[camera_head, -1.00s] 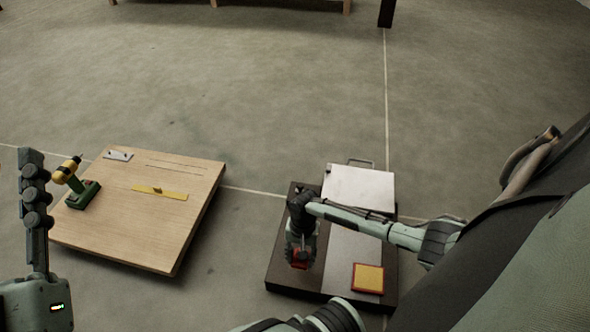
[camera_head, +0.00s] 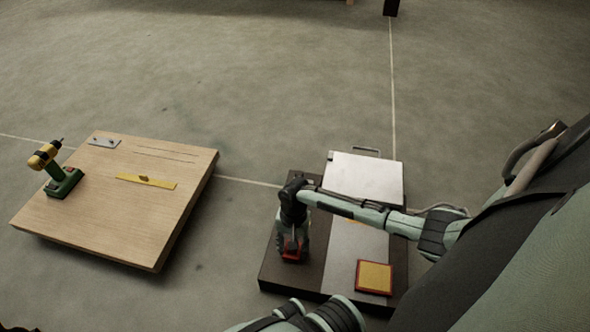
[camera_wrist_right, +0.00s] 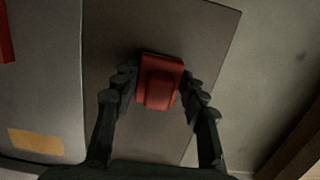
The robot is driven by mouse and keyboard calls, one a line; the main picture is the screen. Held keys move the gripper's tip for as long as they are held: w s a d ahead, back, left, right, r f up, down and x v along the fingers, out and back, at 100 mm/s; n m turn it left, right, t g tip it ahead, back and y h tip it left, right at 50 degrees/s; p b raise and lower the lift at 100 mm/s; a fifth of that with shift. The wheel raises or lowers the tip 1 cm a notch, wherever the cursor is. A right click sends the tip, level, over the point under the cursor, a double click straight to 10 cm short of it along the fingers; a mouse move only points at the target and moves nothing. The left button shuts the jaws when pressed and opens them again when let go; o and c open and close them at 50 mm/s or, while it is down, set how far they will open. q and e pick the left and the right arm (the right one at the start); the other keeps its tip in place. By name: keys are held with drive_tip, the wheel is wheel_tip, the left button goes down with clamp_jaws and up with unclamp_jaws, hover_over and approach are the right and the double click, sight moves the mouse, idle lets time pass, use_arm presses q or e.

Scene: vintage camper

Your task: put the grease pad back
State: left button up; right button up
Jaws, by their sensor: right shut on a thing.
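My right gripper (camera_head: 291,250) is shut on a small red block-like thing (camera_head: 290,256) over the dark left part of the low board (camera_head: 275,268). In the right wrist view the red thing (camera_wrist_right: 161,82) sits between the two fingers (camera_wrist_right: 160,92). I cannot tell whether it touches the board. A square yellow pad with a red border (camera_head: 374,277) lies on the front right of the board; which of the two is the grease pad is not clear. My left gripper is out of view.
A grey metal plate (camera_head: 364,176) with a handle covers the board's far right. An orange patch (camera_wrist_right: 36,141) lies on the grey strip, mostly behind my right arm. A wooden board (camera_head: 125,215) at left bears a drill (camera_head: 58,172) and a yellow level (camera_head: 146,181). Open floor separates the boards.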

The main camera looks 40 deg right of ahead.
idle(0.3)
drive_tip(key=shift+f, duration=0.2)
drive_tip(key=o, duration=1.1)
